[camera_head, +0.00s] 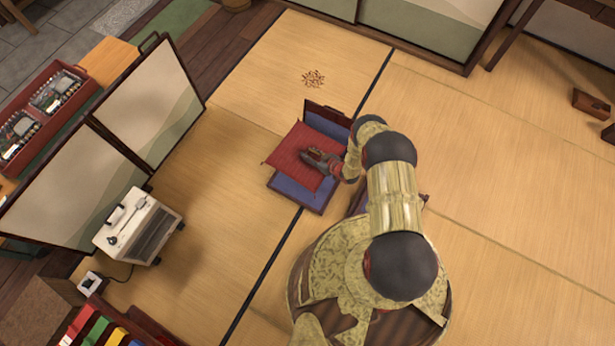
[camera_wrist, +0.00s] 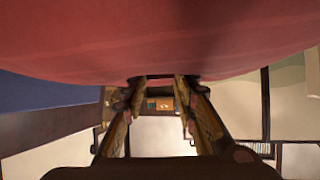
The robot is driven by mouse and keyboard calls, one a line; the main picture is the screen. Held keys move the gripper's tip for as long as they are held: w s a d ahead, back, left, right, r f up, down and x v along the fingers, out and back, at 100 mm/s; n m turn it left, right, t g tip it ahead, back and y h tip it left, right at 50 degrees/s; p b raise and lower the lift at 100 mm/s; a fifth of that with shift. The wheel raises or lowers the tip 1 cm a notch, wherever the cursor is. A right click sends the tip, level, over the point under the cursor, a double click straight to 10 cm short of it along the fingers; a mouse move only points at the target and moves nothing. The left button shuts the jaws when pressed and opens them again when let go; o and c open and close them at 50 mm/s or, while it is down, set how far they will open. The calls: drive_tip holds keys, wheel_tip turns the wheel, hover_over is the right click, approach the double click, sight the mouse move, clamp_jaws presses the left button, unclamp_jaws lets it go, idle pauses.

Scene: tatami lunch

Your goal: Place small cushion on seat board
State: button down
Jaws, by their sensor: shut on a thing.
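The small cushion (camera_head: 296,150) is red and square. In the head view it lies over the seat board (camera_head: 301,192), whose blue-purple surface shows beyond the cushion's lower and upper right edges. The cushion's left corner sticks out past the board. My gripper (camera_head: 318,158) is shut on the cushion near its right side. In the wrist view the red cushion (camera_wrist: 160,40) fills the top, with my gripper (camera_wrist: 158,80) at its lower edge. I cannot tell whether the cushion touches the board. A blue surface (camera_wrist: 40,92) shows at the left there.
A dark low backrest (camera_head: 327,113) stands at the board's upper end. A folding screen (camera_head: 150,105) and a white box-like appliance (camera_head: 138,228) stand to the left. A red tray (camera_head: 42,108) is beyond the screen. The tatami (camera_head: 500,170) to the right is mostly clear.

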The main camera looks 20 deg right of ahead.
drive_tip(key=shift+n+y, duration=0.4)
drive_tip(key=s+f, duration=0.1)
drive_tip(key=f, duration=0.1)
drive_tip(key=s+f, duration=0.1)
drive_tip(key=f, duration=0.1)
drive_tip(key=s+f, duration=0.1)
drive_tip(key=f, duration=0.1)
drive_tip(key=shift+a, duration=0.15)
wheel_tip(320, 180, down, 10)
drive_tip(key=b, duration=0.5)
drive_tip(key=shift+s+f, duration=0.1)
drive_tip(key=shift+f, duration=0.05)
drive_tip(key=c, duration=1.4)
unclamp_jaws()
drive_tip(key=shift+s, duration=0.1)
drive_tip(key=p+v, duration=0.4)
drive_tip(key=v, duration=0.8)
drive_tip(key=shift+r, duration=0.2)
